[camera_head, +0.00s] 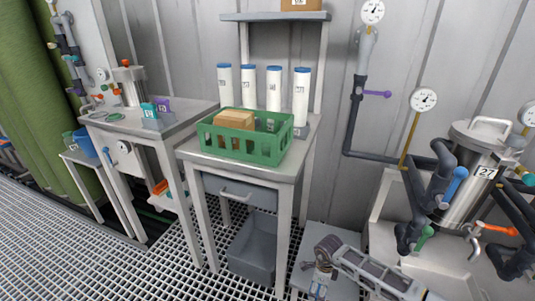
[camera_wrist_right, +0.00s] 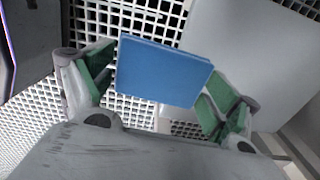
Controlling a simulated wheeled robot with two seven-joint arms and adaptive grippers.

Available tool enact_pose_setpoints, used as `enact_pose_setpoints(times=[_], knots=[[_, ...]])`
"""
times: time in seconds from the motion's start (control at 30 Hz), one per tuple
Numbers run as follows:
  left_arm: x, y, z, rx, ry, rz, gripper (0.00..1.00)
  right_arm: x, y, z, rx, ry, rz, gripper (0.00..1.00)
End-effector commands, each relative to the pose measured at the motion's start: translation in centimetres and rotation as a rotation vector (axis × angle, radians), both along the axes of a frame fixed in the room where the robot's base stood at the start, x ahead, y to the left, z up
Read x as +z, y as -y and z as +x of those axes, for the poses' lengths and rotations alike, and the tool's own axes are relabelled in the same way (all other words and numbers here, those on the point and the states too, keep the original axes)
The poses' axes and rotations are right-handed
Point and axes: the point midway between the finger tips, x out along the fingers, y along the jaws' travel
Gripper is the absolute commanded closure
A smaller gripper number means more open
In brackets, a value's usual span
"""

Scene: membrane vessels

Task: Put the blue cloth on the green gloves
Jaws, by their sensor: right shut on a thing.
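The blue cloth (camera_wrist_right: 163,70), a flat folded rectangle, is between the green-padded fingers of my right gripper (camera_wrist_right: 166,78) in the right wrist view. The gripper is shut on it and holds it above the grated floor. In the head view my right gripper (camera_head: 318,282) is at the bottom, in front of a low grey surface; I cannot make out the cloth there. I cannot identify the green gloves in either view. My left gripper is not in view.
A grey table (camera_head: 245,172) carries a green crate (camera_head: 262,149) with a cardboard box (camera_head: 234,119) and several white cylinders behind. A grey bin (camera_head: 252,252) stands underneath. A steel vessel (camera_head: 471,180) and pipes stand right. Another workbench (camera_head: 185,117) is left. The grated floor (camera_head: 70,250) is open at lower left.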

Motion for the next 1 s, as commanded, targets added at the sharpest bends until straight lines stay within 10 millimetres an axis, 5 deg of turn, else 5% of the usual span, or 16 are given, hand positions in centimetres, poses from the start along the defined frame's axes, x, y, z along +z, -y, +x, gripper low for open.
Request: enact_pose_setpoints(times=[1.0], knots=[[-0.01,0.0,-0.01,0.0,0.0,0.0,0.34,-0.01,0.32,-0.35,0.292,0.0,0.0,0.31]])
